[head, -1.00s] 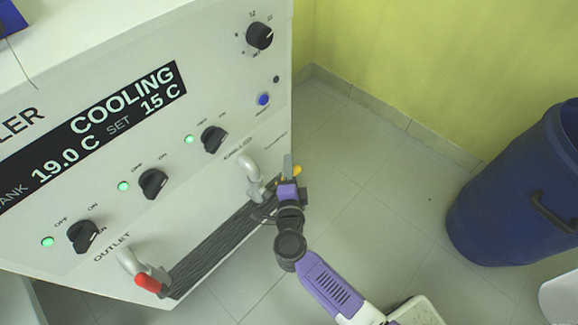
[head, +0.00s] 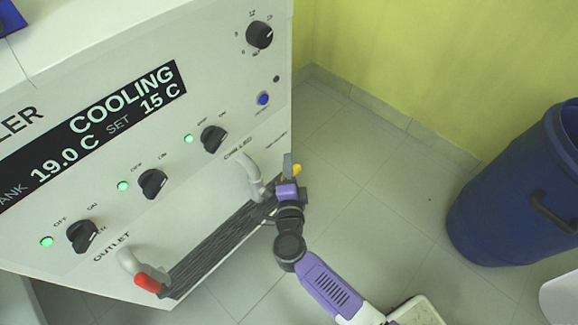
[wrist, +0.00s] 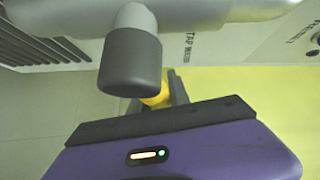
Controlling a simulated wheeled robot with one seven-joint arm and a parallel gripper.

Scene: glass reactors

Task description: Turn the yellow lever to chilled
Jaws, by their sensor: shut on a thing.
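The yellow lever (head: 297,169) shows as a small yellow tip at my gripper, beside the pipe marked CHILLED at the right end of the chiller's front. In the wrist view the yellow lever (wrist: 157,95) sits between the fingers of my gripper (wrist: 152,88), behind a dark grey cylindrical cap (wrist: 131,65) on a grey pipe. My gripper (head: 288,168) is shut on the lever. Most of the lever is hidden by the gripper and the cap. The lever's exact angle cannot be told.
The chiller (head: 225,85) has black knobs, green lights and a display reading COOLING, 19.0 C, set 15 C. A red-handled outlet tap (head: 148,283) is at lower left. A dark grille (head: 215,250) lies between the taps. A blue bin (head: 500,215) stands right; floor between is clear.

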